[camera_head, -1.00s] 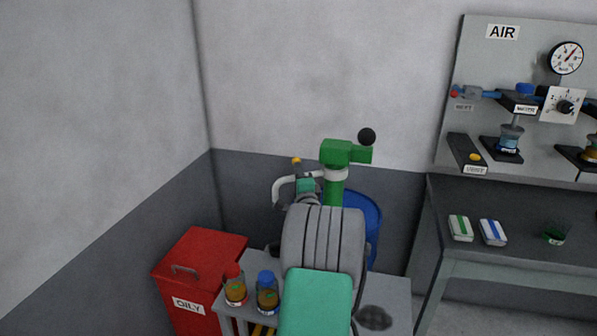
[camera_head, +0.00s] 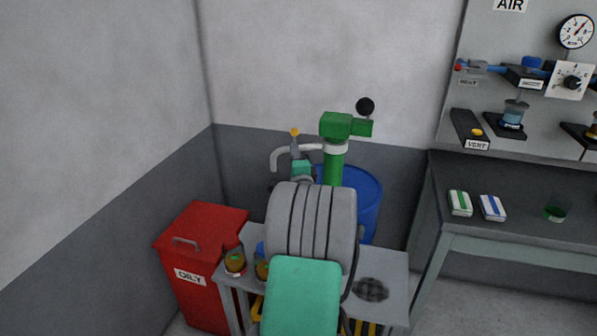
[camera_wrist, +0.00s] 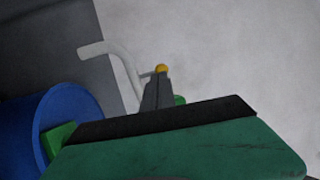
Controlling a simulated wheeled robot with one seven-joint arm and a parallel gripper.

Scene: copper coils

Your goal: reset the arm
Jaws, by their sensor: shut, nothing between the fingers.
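My arm rises in the middle of the head view, with grey rounded links and a green cover over the front of the small grey table. My gripper (camera_head: 296,149) is small there, above and behind the grey links; its narrow grey fingers point up. In the wrist view my gripper (camera_wrist: 157,88) has its fingers together with nothing held. A yellow knob (camera_wrist: 161,68) shows right at the fingertips, beside a pale bent pipe (camera_wrist: 122,70). I cannot tell how far behind the fingers they are. My arm hides part of the table.
A green pump (camera_head: 336,125) with a black ball stands by a blue drum (camera_head: 368,195). A red OILY bin (camera_head: 190,245) stands left of the table (camera_head: 395,268); jars (camera_head: 235,262) sit on its left side. A workbench (camera_head: 520,232) and AIR panel (camera_head: 480,95) are at right.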

